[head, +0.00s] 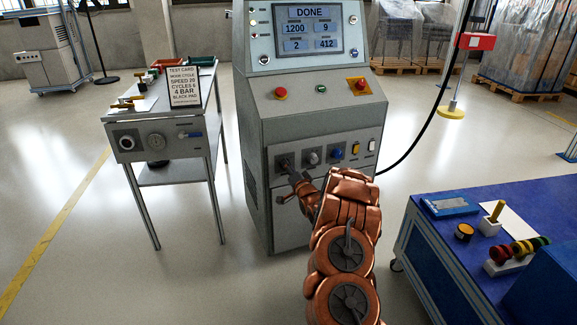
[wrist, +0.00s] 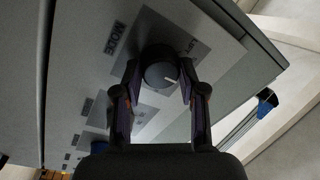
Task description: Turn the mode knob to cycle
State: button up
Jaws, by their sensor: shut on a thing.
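The mode knob (wrist: 158,72) is a dark round knob with a white pointer line, on a light label plate of the console's front panel. In the wrist view its pointer points right and slightly down. My gripper (wrist: 160,88) has one finger on each side of the knob and is shut on it. In the head view my gripper (head: 292,180) reaches the leftmost knob of the lower panel (head: 325,155), partly covering it. The label lettering is tilted and too small to read fully.
Right of it on the panel are a grey knob (head: 312,157), a blue knob (head: 337,153) and two small switches. Above are a red button (head: 280,93) and a screen (head: 308,30) reading DONE. A side table (head: 150,135) stands left; a blue-topped cart (head: 450,235) stands right.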

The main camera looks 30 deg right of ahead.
jog(key=m+h, duration=0.1)
jog(key=m, duration=0.5)
jog(key=m+h+b, duration=0.1)
jog(key=m, duration=0.6)
jog(key=shift+f, duration=0.1)
dwell(0.5)
jog(key=o, duration=1.1)
jog(key=shift+o, duration=0.2)
jog(key=r+v, duration=0.1)
jog(key=v, duration=1.1)
jog(key=shift+f, duration=0.35)
